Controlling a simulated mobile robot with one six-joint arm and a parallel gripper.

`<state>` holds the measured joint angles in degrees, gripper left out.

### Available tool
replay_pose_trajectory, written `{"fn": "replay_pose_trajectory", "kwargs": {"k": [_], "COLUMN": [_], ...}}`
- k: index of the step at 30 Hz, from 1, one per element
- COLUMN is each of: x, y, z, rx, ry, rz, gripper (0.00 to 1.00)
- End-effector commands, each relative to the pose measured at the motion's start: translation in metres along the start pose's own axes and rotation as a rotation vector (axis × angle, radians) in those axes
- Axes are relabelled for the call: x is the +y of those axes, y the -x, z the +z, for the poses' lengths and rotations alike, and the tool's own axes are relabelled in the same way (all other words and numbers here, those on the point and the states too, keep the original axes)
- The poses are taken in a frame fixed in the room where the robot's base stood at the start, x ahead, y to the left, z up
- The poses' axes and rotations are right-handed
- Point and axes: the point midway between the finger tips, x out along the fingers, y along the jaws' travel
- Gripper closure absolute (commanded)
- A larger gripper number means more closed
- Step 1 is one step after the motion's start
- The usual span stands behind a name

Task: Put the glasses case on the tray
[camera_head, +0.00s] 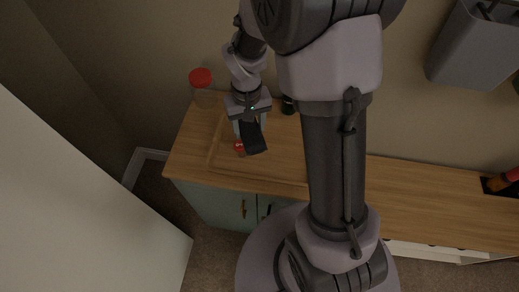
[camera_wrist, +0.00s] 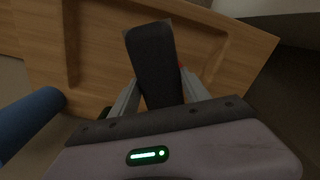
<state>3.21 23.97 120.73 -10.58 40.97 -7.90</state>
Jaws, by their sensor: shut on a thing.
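The dark glasses case (camera_head: 253,138) is held between the fingers of my gripper (camera_head: 248,119). In the wrist view the case (camera_wrist: 153,62) stands out lengthwise past the fingertips of my gripper (camera_wrist: 155,95). The wooden tray (camera_head: 213,152) lies on the cabinet top and is close in colour to it. Its raised rim also shows in the wrist view (camera_wrist: 71,42). The case is over the tray in the head view; I cannot tell whether it touches the tray.
A red-lidded jar (camera_head: 201,78) stands behind the tray at the left. A small red item (camera_head: 239,148) is beside the case, partly hidden. A dark object (camera_head: 288,105) is at the back. A blue cylinder (camera_wrist: 30,118) shows at the left in the wrist view.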

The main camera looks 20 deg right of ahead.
Motion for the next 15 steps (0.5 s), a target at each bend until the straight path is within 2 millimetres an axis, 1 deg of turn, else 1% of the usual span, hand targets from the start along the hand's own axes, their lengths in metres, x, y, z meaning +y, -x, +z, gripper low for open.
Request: {"fn": "replay_pose_trajectory", "kwargs": {"k": [5,12,15], "x": [0.028,0.075,0.089], "y": [0.001,0.001,-0.001], "z": [0.008,0.028,0.036], "rx": [-0.002,-0.002,-0.002], "ry": [-0.132,-0.374,-0.455], "rz": [0.0,0.0,0.0], "gripper": [0.88,0.88,0.88]}}
